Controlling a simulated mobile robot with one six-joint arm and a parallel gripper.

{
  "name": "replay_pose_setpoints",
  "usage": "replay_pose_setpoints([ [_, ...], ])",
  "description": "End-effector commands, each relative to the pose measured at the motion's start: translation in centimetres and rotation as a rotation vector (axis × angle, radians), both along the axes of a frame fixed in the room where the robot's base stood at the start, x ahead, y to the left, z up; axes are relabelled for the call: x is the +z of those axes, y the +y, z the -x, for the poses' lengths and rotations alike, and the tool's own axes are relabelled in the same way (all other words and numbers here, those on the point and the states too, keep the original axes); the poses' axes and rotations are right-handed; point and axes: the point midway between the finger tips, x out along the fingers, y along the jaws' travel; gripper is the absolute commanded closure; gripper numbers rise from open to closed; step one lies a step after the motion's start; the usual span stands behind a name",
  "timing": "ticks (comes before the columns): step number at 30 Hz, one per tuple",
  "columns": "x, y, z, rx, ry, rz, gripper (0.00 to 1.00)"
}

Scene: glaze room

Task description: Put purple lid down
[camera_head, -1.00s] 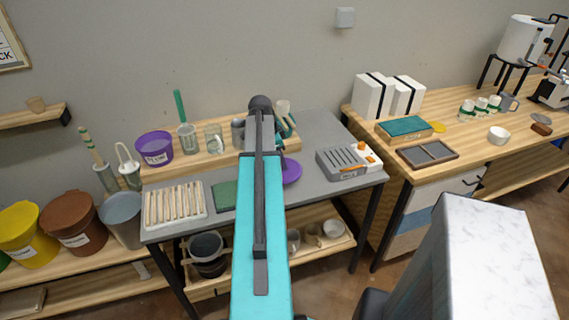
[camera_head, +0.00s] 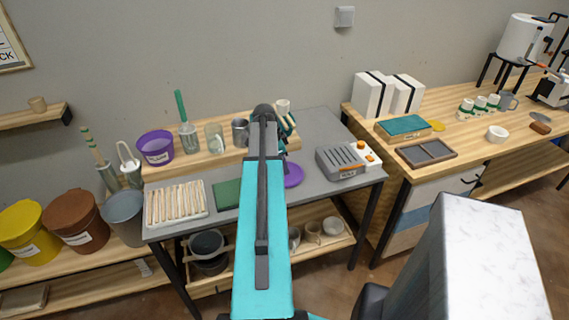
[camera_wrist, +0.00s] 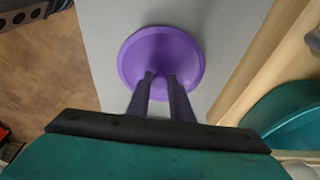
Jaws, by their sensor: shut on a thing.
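The purple lid (camera_wrist: 160,58) is a round disc in the wrist view, over the grey table top (camera_wrist: 103,20). My gripper (camera_wrist: 160,78) is shut on the lid's small knob, which is mostly hidden between the fingers. In the head view the lid (camera_head: 293,176) shows just right of my arm, low at the grey table (camera_head: 318,128). I cannot tell whether it touches the table top. My gripper's fingers are hidden behind my arm in the head view.
A grey slotted device (camera_head: 341,163) with orange parts stands right of the lid. A green pad (camera_head: 227,194) and a slatted tray (camera_head: 176,204) lie left of my arm. Jars, including a glass one (camera_head: 214,138), stand on the riser (camera_head: 190,160). The table's back right is clear.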

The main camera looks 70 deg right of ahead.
Motion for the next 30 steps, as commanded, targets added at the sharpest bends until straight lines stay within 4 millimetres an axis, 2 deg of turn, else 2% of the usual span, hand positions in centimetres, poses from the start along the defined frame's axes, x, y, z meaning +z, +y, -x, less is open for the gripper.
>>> replay_pose_setpoints([
  [15,-0.64,-0.02,0.03,-0.001,0.000,0.000,1.00],
  [16,-0.59,-0.02,0.02,-0.001,-0.001,0.001,0.77],
  [19,-0.56,-0.03,0.03,-0.001,0.000,0.000,0.61],
  [30,-0.38,-0.03,0.04,-0.001,0.000,0.000,0.61],
])
